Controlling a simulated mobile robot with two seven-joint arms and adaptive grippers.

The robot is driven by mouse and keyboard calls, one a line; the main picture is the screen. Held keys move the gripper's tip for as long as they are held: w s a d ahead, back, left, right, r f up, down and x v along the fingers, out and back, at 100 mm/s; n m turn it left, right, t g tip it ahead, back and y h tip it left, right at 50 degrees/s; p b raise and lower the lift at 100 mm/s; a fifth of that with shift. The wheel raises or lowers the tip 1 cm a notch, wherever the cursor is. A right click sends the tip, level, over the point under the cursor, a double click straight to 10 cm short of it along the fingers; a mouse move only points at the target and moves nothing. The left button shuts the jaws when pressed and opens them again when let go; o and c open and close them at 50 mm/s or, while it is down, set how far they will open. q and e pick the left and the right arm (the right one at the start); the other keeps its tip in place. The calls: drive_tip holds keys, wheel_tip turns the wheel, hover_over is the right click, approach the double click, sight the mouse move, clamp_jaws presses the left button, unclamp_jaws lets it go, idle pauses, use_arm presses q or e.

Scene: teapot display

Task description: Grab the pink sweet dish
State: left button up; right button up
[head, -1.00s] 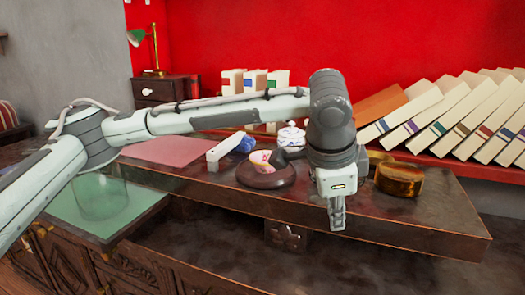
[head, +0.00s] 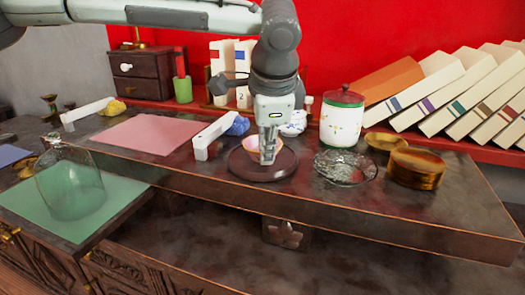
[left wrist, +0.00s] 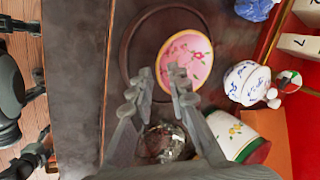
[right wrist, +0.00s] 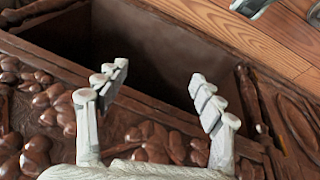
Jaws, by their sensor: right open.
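The pink sweet dish (head: 249,143), with a floral pattern and a yellowish rim, rests on a round dark wooden stand (head: 240,168) on the raised table. The left gripper (head: 267,158) points down at the dish and covers part of it in the head view. In the left wrist view, the dish (left wrist: 190,52) lies at the fingertips. The left fingers (left wrist: 162,80) are partly open, one over the dish's inside and one just outside its rim; contact cannot be told. The right gripper (right wrist: 158,72) is open and empty, seen only in the right wrist view.
Right of the stand are a clear glass dish (head: 345,168), a white floral jar (head: 342,122) and brass bowls (head: 417,168). A blue-white teapot (head: 293,123) stands behind. Left are a white block (head: 213,138) and a pink mat (head: 150,133). Carved dark wood (right wrist: 60,80) lies below the right gripper.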

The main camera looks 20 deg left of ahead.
use_arm(q)
drive_tip(key=shift+w+a+f, duration=0.1)
drive_tip(key=shift+w+f, duration=0.1)
drive_tip(key=shift+f, duration=0.25)
clamp_jaws()
